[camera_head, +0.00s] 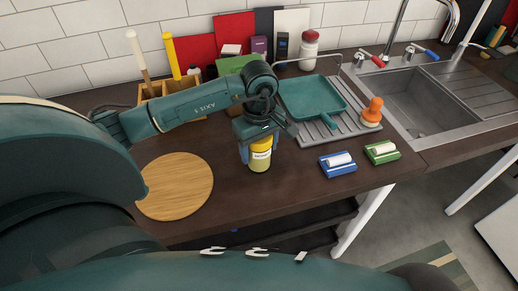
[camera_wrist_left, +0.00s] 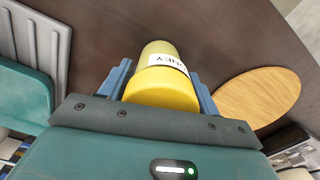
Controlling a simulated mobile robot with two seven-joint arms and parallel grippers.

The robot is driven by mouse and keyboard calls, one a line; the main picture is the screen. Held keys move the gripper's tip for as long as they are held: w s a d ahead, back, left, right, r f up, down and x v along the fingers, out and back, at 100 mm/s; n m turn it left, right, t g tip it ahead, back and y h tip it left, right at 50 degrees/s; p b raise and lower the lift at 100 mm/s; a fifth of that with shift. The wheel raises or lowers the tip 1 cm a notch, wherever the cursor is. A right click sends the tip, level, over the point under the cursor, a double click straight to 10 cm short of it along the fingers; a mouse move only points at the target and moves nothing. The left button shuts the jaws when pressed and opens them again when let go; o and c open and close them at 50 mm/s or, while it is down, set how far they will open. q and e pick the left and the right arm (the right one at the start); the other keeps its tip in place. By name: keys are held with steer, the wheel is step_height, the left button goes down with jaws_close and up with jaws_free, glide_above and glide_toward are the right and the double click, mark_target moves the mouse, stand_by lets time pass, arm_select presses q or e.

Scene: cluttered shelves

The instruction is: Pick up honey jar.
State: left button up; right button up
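The honey jar (camera_head: 260,165) is yellow with a white label and stands upright on the dark counter (camera_head: 230,190). My left gripper (camera_head: 259,151) reaches down over it from above, one finger on each side. In the left wrist view the yellow lid and body of the jar (camera_wrist_left: 160,92) lie between the two blue fingers (camera_wrist_left: 162,85), with narrow gaps seeming to show beside the jar near the fingertips. The gripper looks open around the jar. The palm hides part of the lid in the head view. My right gripper is not in view.
A round wooden board (camera_head: 175,187) lies left of the jar. Blue (camera_head: 337,164) and green (camera_head: 382,152) sponge holders lie toward the front right, before the sink (camera_head: 430,100).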

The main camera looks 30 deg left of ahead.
arm_select(q)
steer(key=c, duration=1.1)
steer(key=shift+w+r, duration=0.1)
steer(key=shift+r, duration=0.15)
steer(key=shift+r+b, duration=0.55)
steer(key=shift+r, duration=4.2)
